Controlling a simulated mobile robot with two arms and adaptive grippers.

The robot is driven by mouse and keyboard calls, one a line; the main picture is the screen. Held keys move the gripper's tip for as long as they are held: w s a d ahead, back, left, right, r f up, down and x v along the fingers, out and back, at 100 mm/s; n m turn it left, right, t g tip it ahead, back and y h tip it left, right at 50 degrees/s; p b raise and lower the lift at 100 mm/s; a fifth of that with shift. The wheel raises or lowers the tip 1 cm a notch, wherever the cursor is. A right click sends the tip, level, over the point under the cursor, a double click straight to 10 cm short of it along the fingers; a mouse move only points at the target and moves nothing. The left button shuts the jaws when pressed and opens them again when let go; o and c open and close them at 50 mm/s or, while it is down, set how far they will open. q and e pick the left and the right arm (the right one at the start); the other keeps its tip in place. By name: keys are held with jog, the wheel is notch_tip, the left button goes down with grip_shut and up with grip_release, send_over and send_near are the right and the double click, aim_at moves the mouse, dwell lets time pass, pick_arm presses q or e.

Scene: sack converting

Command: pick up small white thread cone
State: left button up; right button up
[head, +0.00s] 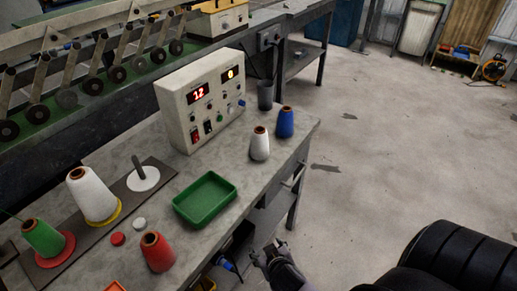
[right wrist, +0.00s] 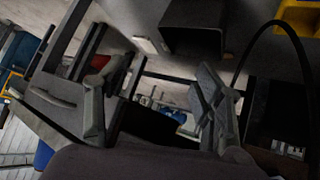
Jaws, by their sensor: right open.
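The small white thread cone (head: 260,145) stands upright near the right edge of the grey table (head: 252,180), with a brown top. A larger white cone (head: 92,195) stands on a yellow disc at the left. My right gripper (head: 274,250) is low in the head view, off the table's right edge and apart from the small white cone. Its two fingers are spread with nothing between them in the right wrist view (right wrist: 150,98). I cannot make out the small white cone in that view. My left gripper is not in view.
A blue cone (head: 286,122) and a dark cup (head: 265,95) stand close to the small white cone. A control box (head: 200,100) stands behind it. A green tray (head: 205,199) and a red cone (head: 157,252) are nearer. Open floor lies right of the table.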

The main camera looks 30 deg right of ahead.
aim_at(261, 135)
jog(key=w+d+r+m+t+h, duration=0.2)
jog(key=w+d+r+t, duration=0.15)
jog(key=r, duration=0.85)
jog(key=w+d+r+m+t+h, duration=0.2)
jog(key=r+t, duration=0.2)
jog(key=r, duration=0.9)
jog(key=shift+n, duration=0.3)
jog(key=p+x, duration=0.1)
jog(key=x, duration=0.6)
jog(key=p+x, duration=0.1)
jog(key=x, duration=0.3)
jog(key=shift+w+a+r+p, duration=0.15)
jog(key=shift+a+r+p, duration=0.05)
jog(key=shift+r+p, duration=0.15)
jog(key=shift+w+d+f, duration=0.1)
jog(key=shift+w+d, duration=0.1)
jog(key=shift+w, duration=0.25)
jog(key=p+x, duration=0.1)
jog(key=x, duration=0.1)
jog(key=r+p+x, duration=0.1)
jog(key=x, duration=0.1)
jog(key=shift+w+a, duration=0.1)
jog(key=shift+w, duration=0.1)
jog(key=shift+w+f, duration=0.15)
jog(key=shift+w, duration=0.2)
jog(key=shift+s, duration=0.1)
jog(key=shift+c, duration=0.6)
